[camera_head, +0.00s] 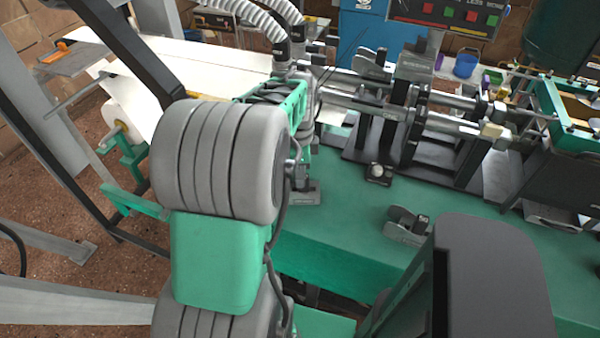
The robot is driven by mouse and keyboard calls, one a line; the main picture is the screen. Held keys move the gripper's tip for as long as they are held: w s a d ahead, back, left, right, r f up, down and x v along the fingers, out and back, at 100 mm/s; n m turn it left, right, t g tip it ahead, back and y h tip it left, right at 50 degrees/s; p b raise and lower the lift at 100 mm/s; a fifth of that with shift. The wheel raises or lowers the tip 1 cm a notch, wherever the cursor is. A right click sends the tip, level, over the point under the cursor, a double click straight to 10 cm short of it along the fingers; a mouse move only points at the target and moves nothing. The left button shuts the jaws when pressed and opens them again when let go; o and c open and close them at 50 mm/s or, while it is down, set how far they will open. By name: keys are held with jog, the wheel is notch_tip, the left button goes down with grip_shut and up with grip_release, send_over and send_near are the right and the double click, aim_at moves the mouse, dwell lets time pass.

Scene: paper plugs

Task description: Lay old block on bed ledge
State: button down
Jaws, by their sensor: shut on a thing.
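My grey and green arm links (219,162) fill the left middle of the view, and no part of my gripper can be made out beyond them. The green machine bed (345,245) runs across the middle. On it lies a dark grey metal block with an upright jaw (408,225). A smaller dark block with a round knob (378,173) sits farther back. A grey block-like foot (305,192) stands on the bed beside my arm. I cannot tell which piece is the old block, or which edge is the bed ledge.
Rods and dark brackets of the machine (410,110) stand along the back of the bed. A white paper sheet (215,65) and a paper roll (120,122) are at left. A green-framed tray (572,112) is at far right. The front middle of the bed is bare.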

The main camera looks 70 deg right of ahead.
jog(key=c, duration=1.2)
grip_release()
jog(key=shift+o, duration=0.2)
notch_tip(320, 180, up, 12)
jog(key=shift+r, duration=0.15)
jog(key=shift+w, duration=0.1)
